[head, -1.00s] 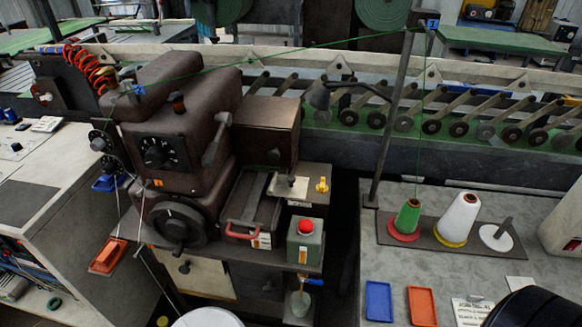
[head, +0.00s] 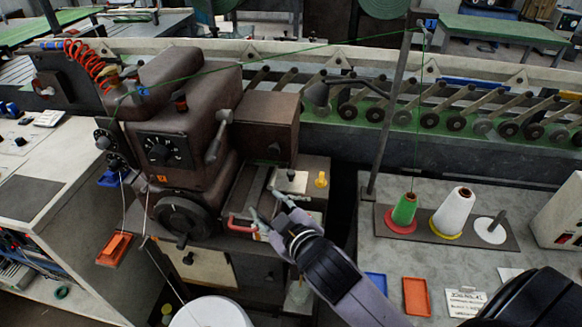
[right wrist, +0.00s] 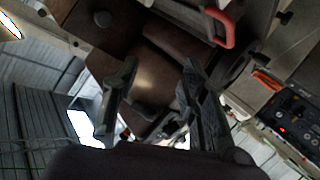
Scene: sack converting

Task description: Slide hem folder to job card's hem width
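The hem folder appears to be the dark sliding unit (head: 247,194) with a red handle (head: 239,226) on the sewing machine's front shelf. The handle also shows at the top of the right wrist view (right wrist: 228,27). My right gripper (head: 264,204) is open and empty, its fingers just right of the handle, apart from it as far as I can tell. Its two spread fingers show in the right wrist view (right wrist: 160,75). The job card appears to be the white printed card (head: 467,301) on the right table; its writing is too small to read. My left gripper is out of view.
The brown sewing machine (head: 180,125) stands behind and left of the gripper. Green (head: 404,209) and white (head: 458,212) thread cones stand on the right table.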

